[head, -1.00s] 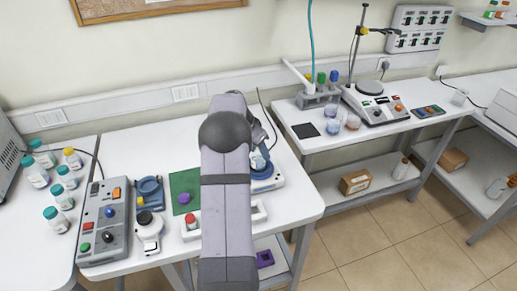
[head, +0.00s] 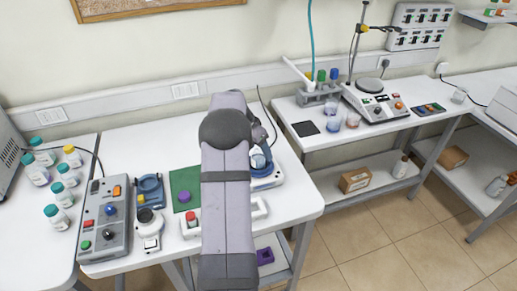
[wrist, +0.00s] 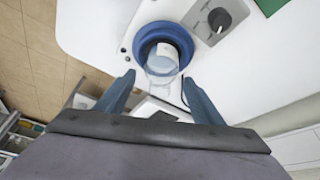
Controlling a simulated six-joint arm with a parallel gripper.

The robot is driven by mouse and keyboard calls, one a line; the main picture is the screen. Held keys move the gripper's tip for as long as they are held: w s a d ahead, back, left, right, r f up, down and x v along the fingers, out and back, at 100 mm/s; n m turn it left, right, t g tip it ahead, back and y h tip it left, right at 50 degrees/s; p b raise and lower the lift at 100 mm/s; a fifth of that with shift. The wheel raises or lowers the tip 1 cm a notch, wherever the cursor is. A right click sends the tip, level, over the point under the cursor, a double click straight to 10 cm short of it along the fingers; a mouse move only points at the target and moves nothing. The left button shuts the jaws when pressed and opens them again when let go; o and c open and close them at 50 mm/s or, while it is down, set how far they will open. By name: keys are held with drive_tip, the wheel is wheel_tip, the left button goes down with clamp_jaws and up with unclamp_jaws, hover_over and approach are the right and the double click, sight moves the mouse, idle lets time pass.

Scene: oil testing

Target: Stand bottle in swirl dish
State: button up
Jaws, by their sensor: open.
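A clear bottle (wrist: 162,64) with a pale label is inside the blue round swirl dish (wrist: 143,42) in the wrist view. It looks upright, seen from above. My gripper (wrist: 160,88) is open, its two blue-grey fingers apart on the near side of the bottle. I cannot tell whether either finger touches it. In the head view the blue dish on its white base (head: 268,182) is partly hidden behind my arm, and my fingers are hidden there.
A grey control box (head: 103,225), a blue device (head: 150,192) and a green mat (head: 184,181) with a purple piece share the table. Several teal-capped bottles (head: 57,217) stand at the left. The table's back is clear.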

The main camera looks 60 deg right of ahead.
drive_tip(key=b+v, duration=0.3)
drive_tip(key=v, duration=0.9)
drive_tip(key=w+a+f+n+t+y, duration=0.1)
drive_tip(key=w+a+f+n, duration=0.2)
drive_tip(key=a, duration=0.7)
drive_tip(key=w+a+f+n, duration=0.2)
drive_tip(key=w+a+n, duration=0.25)
drive_tip(key=a, duration=0.55)
drive_tip(key=w+a+f+n+t+y, duration=0.1)
drive_tip(key=w+a+f+n, duration=0.3)
drive_tip(key=a, duration=0.6)
drive_tip(key=s+a+f+n+y, duration=0.1)
drive_tip(key=s+a+n, duration=0.4)
drive_tip(key=a, duration=0.5)
drive_tip(key=s+a+f+n+y, duration=0.1)
drive_tip(key=s+a+f+n, duration=0.3)
drive_tip(key=s+a, duration=0.4)
drive_tip(key=shift+s+a+f+n+g, duration=0.3)
drive_tip(key=shift+a+n, duration=0.25)
drive_tip(key=shift+a, duration=0.35)
drive_tip(key=shift+b, duration=0.35)
wheel_tip(320, 180, down, 12)
drive_tip(key=b, duration=1.1)
drive_tip(key=shift+b, duration=0.3)
